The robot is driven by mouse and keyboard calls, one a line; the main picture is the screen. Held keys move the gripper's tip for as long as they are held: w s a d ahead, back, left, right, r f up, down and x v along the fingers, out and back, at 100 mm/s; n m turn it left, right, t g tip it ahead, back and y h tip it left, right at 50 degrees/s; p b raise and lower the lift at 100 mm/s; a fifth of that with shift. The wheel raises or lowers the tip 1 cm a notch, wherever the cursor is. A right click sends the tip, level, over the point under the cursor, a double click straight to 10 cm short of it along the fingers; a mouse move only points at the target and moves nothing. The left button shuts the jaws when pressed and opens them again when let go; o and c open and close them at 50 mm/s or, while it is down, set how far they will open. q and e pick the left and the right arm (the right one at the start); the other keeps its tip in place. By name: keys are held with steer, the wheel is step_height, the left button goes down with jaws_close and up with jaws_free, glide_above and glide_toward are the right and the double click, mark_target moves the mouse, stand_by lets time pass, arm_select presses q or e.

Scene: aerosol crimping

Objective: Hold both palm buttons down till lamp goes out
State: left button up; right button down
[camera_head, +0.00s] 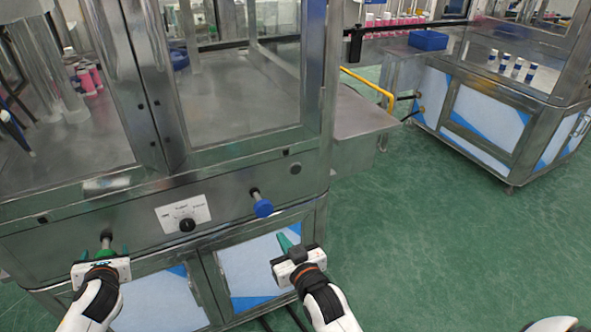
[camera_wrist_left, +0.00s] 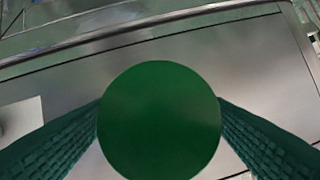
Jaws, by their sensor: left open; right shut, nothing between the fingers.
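The green palm button (camera_head: 106,253) sticks out from the machine's front panel at the left. In the left wrist view the green button (camera_wrist_left: 160,120) is a large round disc between the two fingers. My left gripper (camera_head: 103,249) is open, with a finger on each side of it; I cannot tell whether it touches or presses the button. The blue palm button (camera_head: 263,208) stands out on a grey stem further right. My right gripper (camera_head: 284,241) is shut and empty, below and right of the blue button, apart from it. I cannot make out a lit lamp.
A white label with a black knob (camera_head: 187,225) sits between the buttons. Glass-walled metal framing (camera_head: 160,90) rises above the panel. A second machine (camera_head: 490,110) stands at the right, with a blue bin (camera_head: 428,40). Green floor (camera_head: 430,230) is clear at the right.

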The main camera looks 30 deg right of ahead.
arm_select(q)
steer(key=a+v, duration=0.1)
steer(key=v, duration=0.8)
steer(key=shift+s+d, duration=0.25)
steer(key=shift+d, duration=0.25)
steer(key=shift+r, duration=0.15)
